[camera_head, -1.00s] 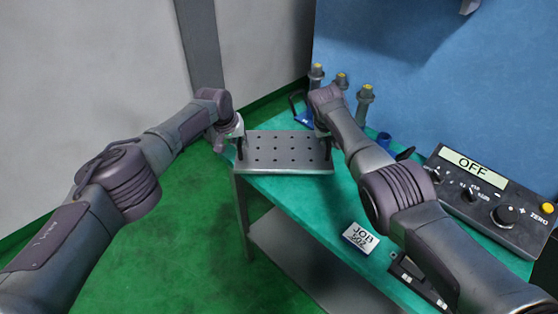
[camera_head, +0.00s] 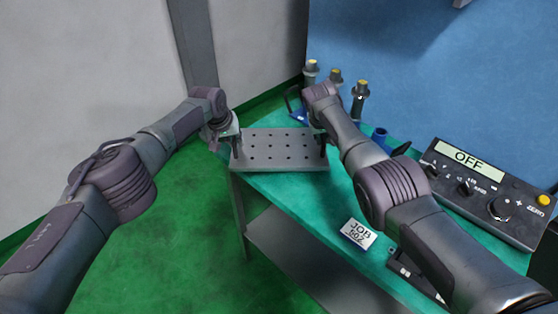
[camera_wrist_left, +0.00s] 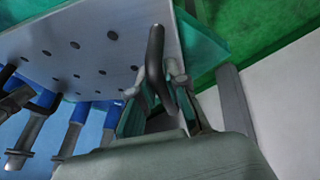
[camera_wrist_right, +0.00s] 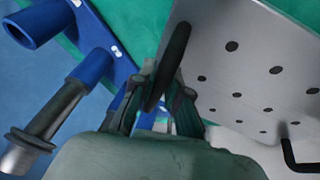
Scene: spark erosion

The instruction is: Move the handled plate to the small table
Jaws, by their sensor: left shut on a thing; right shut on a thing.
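The handled plate (camera_head: 280,163) is a grey metal plate with rows of dark holes and a black handle at each end. In the head view it is over the far left end of the green-topped table (camera_head: 290,195); I cannot tell whether it touches the top. My left gripper (camera_head: 233,134) is shut on its left handle, which shows in the left wrist view (camera_wrist_left: 156,55). My right gripper (camera_head: 320,136) is shut on its right handle, which shows in the right wrist view (camera_wrist_right: 176,60). The fingertips are partly hidden in the head view.
Several tool holders with yellow tops (camera_head: 360,98) stand in a blue rack behind the plate. A control box reading OFF (camera_head: 475,185) and a JOB 502 card (camera_head: 358,233) are on the table's right part. Green floor (camera_head: 180,235) lies open to the left.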

